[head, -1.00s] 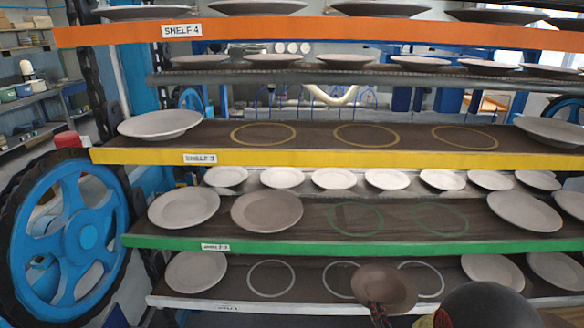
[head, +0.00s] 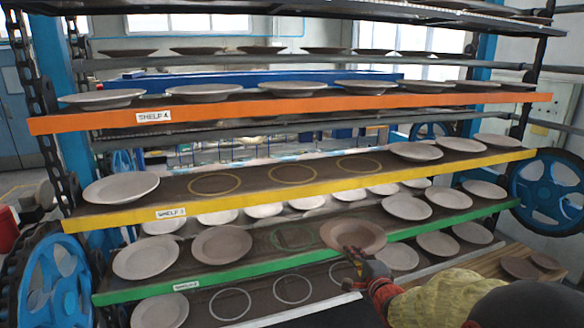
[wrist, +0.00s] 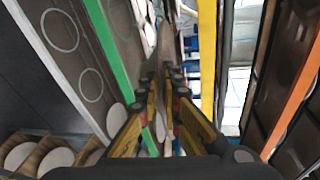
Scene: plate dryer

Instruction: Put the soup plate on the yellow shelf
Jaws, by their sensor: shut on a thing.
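My gripper (head: 364,266) is shut on the rim of a brown soup plate (head: 353,235). The plate is held in front of the green shelf, below the yellow shelf, with its upper face showing. In the wrist view the soup plate (wrist: 162,110) shows nearly edge-on between the fingers (wrist: 160,105). The yellow shelf (head: 300,191), labelled SHELF 3, has three bare yellow rings (head: 292,174) in its middle. A pale plate (head: 120,188) stands at its left end and several plates (head: 415,152) at its right.
The orange shelf (head: 300,106) above carries a row of plates. The green shelf (head: 240,269) below holds plates and a bare green ring (head: 290,238). A white-edged shelf lies lowest. Blue wheels (head: 548,192) flank the rack. A wooden surface with plates (head: 525,268) is at lower right.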

